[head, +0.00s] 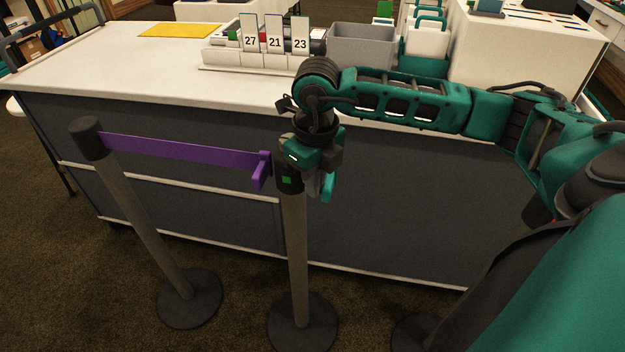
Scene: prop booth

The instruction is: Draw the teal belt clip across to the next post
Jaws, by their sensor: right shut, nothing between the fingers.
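The middle post (297,250) stands upright with a dark head carrying a small green square. A teal piece that looks like the teal belt clip (328,188) hangs at the right side of that head; no teal belt is drawn out from it. My right gripper (312,172) points down over the post head, right beside the teal clip. It is shut and empty, and its fingertips are partly hidden, so I cannot tell whether they touch the clip. My left gripper is not in view.
A purple belt (180,150) runs from the left post (140,220) to a purple clip (262,172) at the middle post. A round dark base (410,334) shows at lower right, partly hidden by my body. A white-topped counter (130,60) with number cards stands behind.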

